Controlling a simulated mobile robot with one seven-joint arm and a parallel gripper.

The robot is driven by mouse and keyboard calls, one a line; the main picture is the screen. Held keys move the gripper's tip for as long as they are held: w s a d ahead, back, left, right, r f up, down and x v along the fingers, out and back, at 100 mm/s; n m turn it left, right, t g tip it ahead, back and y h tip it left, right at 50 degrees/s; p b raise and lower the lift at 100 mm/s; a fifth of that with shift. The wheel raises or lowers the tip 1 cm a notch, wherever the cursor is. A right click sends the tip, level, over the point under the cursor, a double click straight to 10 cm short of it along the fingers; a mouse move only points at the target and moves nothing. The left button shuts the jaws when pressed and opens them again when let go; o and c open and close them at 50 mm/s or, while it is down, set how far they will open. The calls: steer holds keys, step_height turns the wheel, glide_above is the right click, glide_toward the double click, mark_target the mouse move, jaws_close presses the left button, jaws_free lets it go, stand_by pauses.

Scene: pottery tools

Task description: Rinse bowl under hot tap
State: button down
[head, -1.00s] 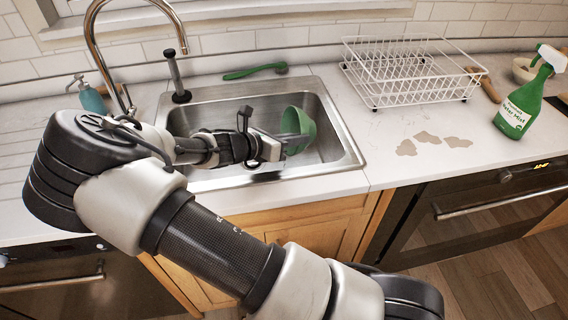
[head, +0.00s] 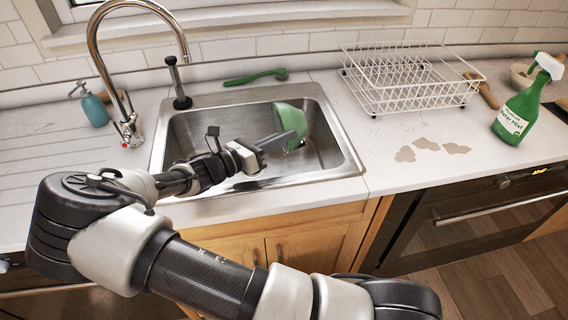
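The green bowl (head: 291,116) is tilted on its side over the right part of the sink basin, partly hidden behind my gripper. My gripper (head: 287,139) reaches in from the left and its fingers overlap the bowl's rim; it appears shut on the bowl. The fingertips' exact contact is hard to see. The chrome tap (head: 97,55) arches at the sink's back left, its spout end to the left of the bowl. Its base carries a red mark (head: 125,145). No water shows from the spout. The steel sink (head: 341,140) is otherwise empty where visible.
A black upright fitting (head: 177,82) stands on the sink's back edge, near the spout. A green brush (head: 254,77) lies behind the sink. A blue soap bottle (head: 94,107) stands left; a white dish rack (head: 410,78) and green spray bottle (head: 521,110) stand right.

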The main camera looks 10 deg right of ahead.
steer(key=a+r+n+t+h+p, duration=0.2)
steer(key=a+r+t+h+p, duration=0.1)
steer(key=r, duration=0.5)
steer(key=a+r+n+t+h+p, duration=0.3)
steer(key=r+p, duration=0.1)
steer(key=r, duration=0.4)
steer(key=shift+s+a+r, duration=0.3)
steer(key=shift+r, duration=0.1)
stand_by(0.3)
